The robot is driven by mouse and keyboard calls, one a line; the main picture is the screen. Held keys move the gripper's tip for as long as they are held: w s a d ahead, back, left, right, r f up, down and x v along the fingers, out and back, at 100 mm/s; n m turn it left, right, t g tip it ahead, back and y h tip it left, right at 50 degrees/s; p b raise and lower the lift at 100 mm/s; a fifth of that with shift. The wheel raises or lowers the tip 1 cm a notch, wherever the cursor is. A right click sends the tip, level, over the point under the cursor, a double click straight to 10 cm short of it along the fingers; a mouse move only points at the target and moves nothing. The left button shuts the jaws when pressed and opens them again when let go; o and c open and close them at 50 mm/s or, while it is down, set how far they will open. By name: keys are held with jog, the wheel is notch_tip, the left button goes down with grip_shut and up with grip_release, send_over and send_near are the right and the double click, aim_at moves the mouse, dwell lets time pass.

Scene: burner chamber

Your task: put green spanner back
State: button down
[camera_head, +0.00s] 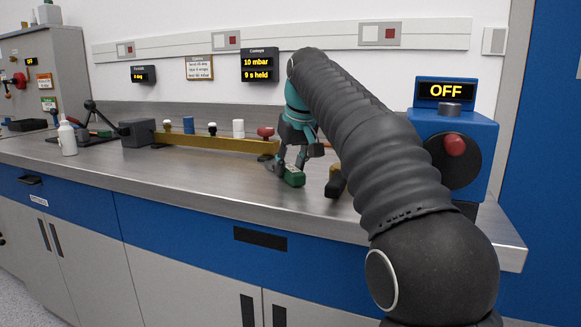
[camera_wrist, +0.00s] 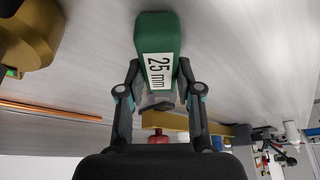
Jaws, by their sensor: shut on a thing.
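The green spanner (camera_wrist: 158,32) shows in the wrist view as a green block-shaped handle with a white "25 mm" label. My gripper (camera_wrist: 158,92) is shut on it, with one finger on each side. In the head view the green handle (camera_head: 292,176) shows just below my gripper (camera_head: 293,158), low over the worktop. I cannot tell whether it touches the surface. The spanner's other end is hidden.
A brass manifold bar (camera_head: 215,143) with several knobs runs along the worktop (camera_head: 215,185). A black and brass object (camera_head: 336,182) stands right of the spanner. A blue unit reading OFF (camera_head: 480,140) is at right. A white bottle (camera_head: 67,138) stands at left. The front middle worktop is clear.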

jog(key=shift+f, duration=0.1)
jog(key=c, duration=0.8)
grip_release()
jog(key=shift+o, duration=0.2)
jog(key=p+v, duration=0.1)
jog(key=v, duration=1.1)
